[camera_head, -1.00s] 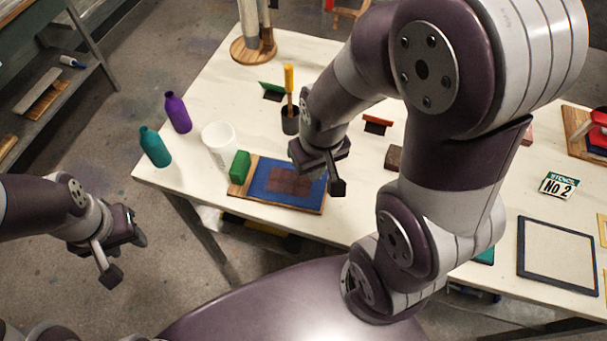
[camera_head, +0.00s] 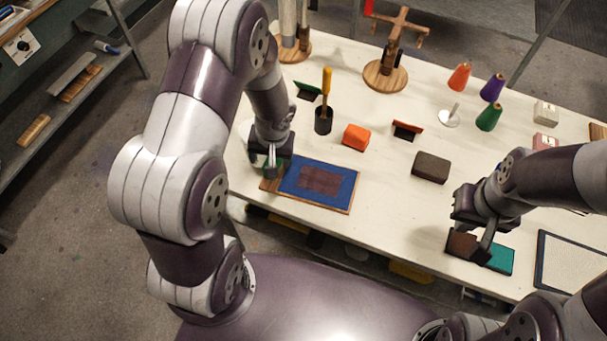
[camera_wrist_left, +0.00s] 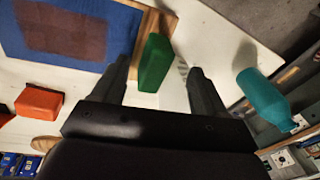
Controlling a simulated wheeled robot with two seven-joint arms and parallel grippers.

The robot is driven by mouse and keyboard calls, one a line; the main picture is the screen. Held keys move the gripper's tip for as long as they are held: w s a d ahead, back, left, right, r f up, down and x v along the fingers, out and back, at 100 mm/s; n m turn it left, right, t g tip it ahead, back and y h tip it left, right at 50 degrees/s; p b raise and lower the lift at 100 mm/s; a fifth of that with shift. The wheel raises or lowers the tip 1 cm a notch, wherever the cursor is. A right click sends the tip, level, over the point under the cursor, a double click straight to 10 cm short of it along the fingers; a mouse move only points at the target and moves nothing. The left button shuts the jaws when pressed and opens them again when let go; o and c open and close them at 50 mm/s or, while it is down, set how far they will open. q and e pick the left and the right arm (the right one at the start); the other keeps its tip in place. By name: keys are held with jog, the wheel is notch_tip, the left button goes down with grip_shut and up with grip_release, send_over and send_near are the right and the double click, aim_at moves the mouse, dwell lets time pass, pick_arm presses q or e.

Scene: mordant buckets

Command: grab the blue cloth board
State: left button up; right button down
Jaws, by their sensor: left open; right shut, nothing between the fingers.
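The blue cloth board (camera_head: 320,180) lies flat near the table's front edge: a wooden board with blue cloth and a dark brown rectangle. It also shows at the upper left of the left wrist view (camera_wrist_left: 65,32). My left gripper (camera_head: 271,168) is over the board's left end, fingers pointing down. In the left wrist view it is open (camera_wrist_left: 158,66), with a green block (camera_wrist_left: 153,62) visible between its fingers; contact cannot be told. The head view mostly hides that block. My right gripper (camera_head: 485,252) is shut and empty, above a brown-and-teal pair of blocks (camera_head: 499,259).
An orange block (camera_head: 356,137), a dark cup with a yellow-handled tool (camera_head: 323,118) and a dark brown block (camera_head: 431,167) stand nearby. A teal bottle (camera_wrist_left: 264,94) is right of the left gripper in its wrist view. Bare tabletop lies right of the board.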

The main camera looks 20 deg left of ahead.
pick_arm(q)
jog(key=f, duration=0.3)
jog(key=shift+w+a+f, duration=0.15)
jog(key=shift+w+f, duration=0.1)
grip_shut()
jog(key=shift+s, duration=0.1)
